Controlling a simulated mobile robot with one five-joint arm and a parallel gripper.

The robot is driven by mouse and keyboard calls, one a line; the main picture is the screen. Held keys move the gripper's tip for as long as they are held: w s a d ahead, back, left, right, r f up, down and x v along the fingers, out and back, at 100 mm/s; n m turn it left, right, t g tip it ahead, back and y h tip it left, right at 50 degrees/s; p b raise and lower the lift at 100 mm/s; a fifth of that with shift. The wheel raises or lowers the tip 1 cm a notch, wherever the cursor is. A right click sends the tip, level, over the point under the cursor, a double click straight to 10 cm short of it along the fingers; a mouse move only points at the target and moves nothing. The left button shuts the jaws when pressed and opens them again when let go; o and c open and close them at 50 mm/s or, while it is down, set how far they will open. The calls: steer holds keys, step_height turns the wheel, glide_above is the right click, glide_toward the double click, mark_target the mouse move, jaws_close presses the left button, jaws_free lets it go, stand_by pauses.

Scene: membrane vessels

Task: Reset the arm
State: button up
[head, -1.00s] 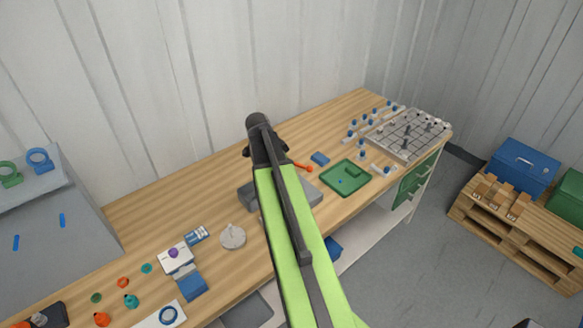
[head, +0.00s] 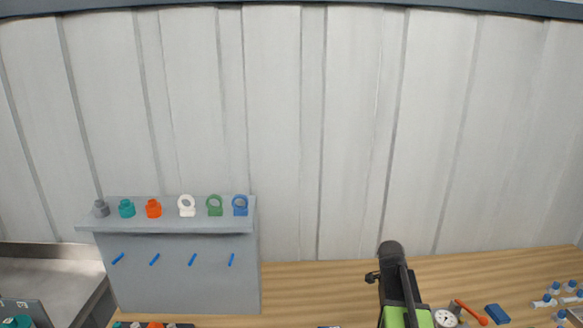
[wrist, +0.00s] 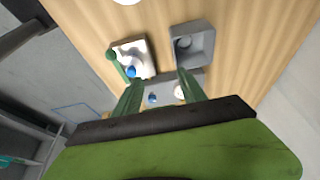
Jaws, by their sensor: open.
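My gripper (wrist: 158,82) shows in the wrist view with its two green fingers apart and nothing held between them. The wrist view looks down past the fingers onto the wooden bench (wrist: 90,30). In the head view my arm rises at the lower right with its dark joint in front of the bench; the gripper cannot be made out there.
In the wrist view, a grey open box (wrist: 193,45) and a white block with a blue knob (wrist: 131,58) lie beyond the fingers. In the head view, a grey rack (head: 180,275) carries several coloured caps and rings. A gauge (head: 446,318), red-orange tool (head: 471,312) and blue block (head: 497,314) lie right of my arm.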

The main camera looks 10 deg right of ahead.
steer(key=s+a+f+n+y+b, duration=0.1)
steer(key=a+f+n, duration=0.2)
steer(key=a+n, duration=0.3)
steer(key=s+a+f+n+y+b, duration=0.1)
steer(key=s+a+f+n+b, duration=0.1)
steer(key=a+n, duration=0.4)
steer(key=s+a+f+n+y+b, duration=0.2)
steer(key=a+n, duration=0.5)
steer(key=a, duration=0.7)
steer(key=shift+s+a+f, duration=0.2)
steer(key=shift+s+f, duration=0.05)
steer(key=shift+f, duration=0.6)
steer(key=shift+c, duration=0.4)
